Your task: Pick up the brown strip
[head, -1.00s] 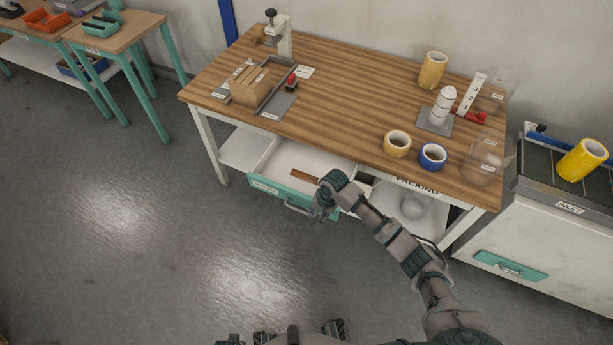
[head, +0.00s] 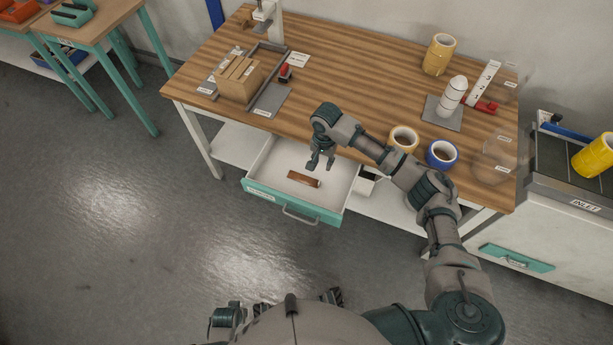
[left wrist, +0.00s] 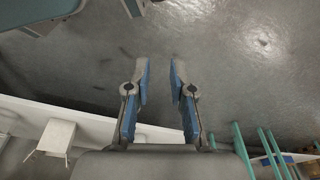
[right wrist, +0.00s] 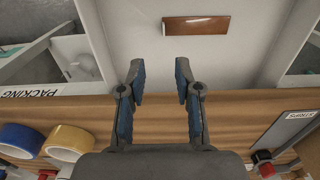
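The brown strip (head: 304,179) lies flat in the open white drawer (head: 268,172) under the bench. In the right wrist view the brown strip (right wrist: 196,25) shows ahead of the fingertips, near the top edge. My right gripper (head: 320,163) hangs above the drawer, just behind the strip in the head view. In the right wrist view my right gripper (right wrist: 158,80) is open with nothing between its fingers. My left gripper (left wrist: 159,80) is open and empty over the floor, away from the bench.
The wooden bench top (head: 345,85) holds a cardboard box (head: 240,78), a tan tape roll (head: 403,139) and a blue tape roll (head: 442,154). The drawer's teal front (head: 290,201) sticks out from the bench. Other tape and small fixtures stand at the back right.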

